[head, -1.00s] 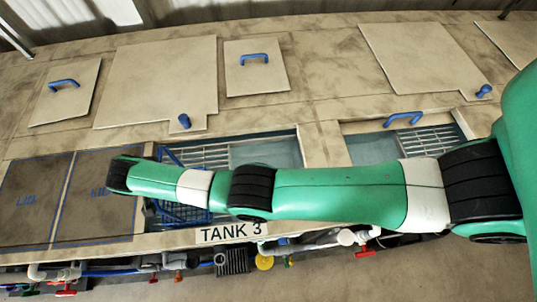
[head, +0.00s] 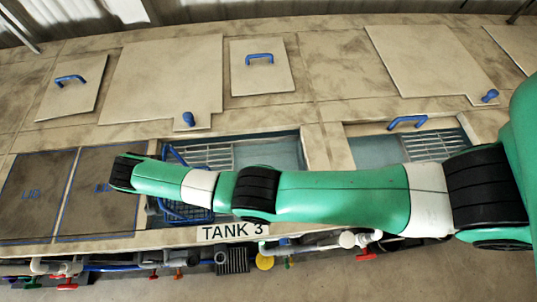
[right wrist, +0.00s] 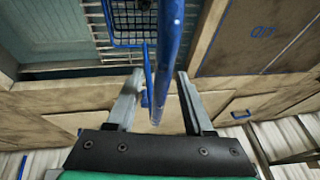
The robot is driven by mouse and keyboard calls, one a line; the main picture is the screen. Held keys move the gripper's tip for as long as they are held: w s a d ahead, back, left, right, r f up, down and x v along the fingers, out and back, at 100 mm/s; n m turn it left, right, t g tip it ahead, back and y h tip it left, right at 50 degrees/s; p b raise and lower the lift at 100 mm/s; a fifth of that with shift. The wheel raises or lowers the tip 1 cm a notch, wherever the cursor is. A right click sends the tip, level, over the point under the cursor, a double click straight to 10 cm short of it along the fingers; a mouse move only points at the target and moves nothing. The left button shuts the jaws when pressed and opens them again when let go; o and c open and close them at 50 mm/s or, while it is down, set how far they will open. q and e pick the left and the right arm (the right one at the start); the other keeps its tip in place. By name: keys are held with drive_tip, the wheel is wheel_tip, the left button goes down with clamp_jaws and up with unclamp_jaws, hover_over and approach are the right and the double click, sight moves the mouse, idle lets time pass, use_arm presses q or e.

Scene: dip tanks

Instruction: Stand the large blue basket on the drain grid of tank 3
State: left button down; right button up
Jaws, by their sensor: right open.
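The large blue basket (head: 185,214) is at the left end of the tank 3 opening, partly hidden by my right arm. In the right wrist view its wire mesh (right wrist: 131,22) and long blue handle (right wrist: 170,60) show. Pale slats of the drain grid (head: 206,157) show beside the basket; they also show in the right wrist view (right wrist: 96,22). I cannot tell whether the basket rests on them. My right gripper (right wrist: 158,78) is open, its fingers on either side of the handle. The wrist hides it in the head view. My left gripper is not in view.
Dark lids (head: 103,192) lie left of tank 3. Another open tank (head: 375,150) with a grid lies to the right. Pale covers (head: 262,80) with blue handles lie behind. Pipes and valves (head: 160,262) run along the front below the TANK 3 label (head: 233,231).

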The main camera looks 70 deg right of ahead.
drive_tip(key=p+v, duration=0.1)
drive_tip(key=v, duration=0.9)
drive_tip(key=shift+r, duration=0.35)
